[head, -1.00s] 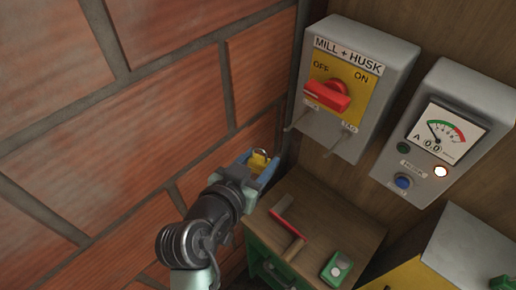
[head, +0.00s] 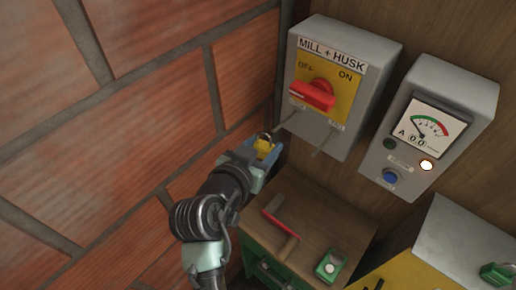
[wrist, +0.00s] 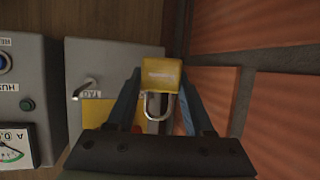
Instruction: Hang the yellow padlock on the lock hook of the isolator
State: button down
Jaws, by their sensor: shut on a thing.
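The yellow padlock (head: 263,147) is held upright in my gripper (head: 256,153), its shackle up. In the wrist view the padlock (wrist: 161,73) sits between the blue fingers, its shackle pointing down the picture. The isolator (head: 338,85) is the grey box marked MILL + HUSK with a red handle on a yellow plate. Its left hook, the lock hook (head: 288,119), juts from the lower edge. The shackle appears close to this hook's tip; I cannot tell whether they touch. In the wrist view the lock hook is hidden; the tag hook (wrist: 86,87) shows.
A brick wall (head: 120,130) stands close on the left. Below is a wooden bench (head: 325,218) with a red-bladed tool (head: 279,223) and a green box (head: 329,266). A meter box (head: 430,125) with a lit lamp hangs right of the isolator.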

jog(key=shift+w+d+f+b, duration=0.3)
jog(key=shift+w+d, duration=0.4)
jog(key=shift+w, duration=0.25)
jog(key=shift+w+d+f+b, duration=0.2)
jog(key=shift+w+d+f, duration=0.1)
jog(key=shift+w+d, duration=0.5)
jog(key=shift+w+a, duration=0.1)
jog(key=shift+w, duration=0.1)
jog(key=shift+c, duration=1)
grip_release()
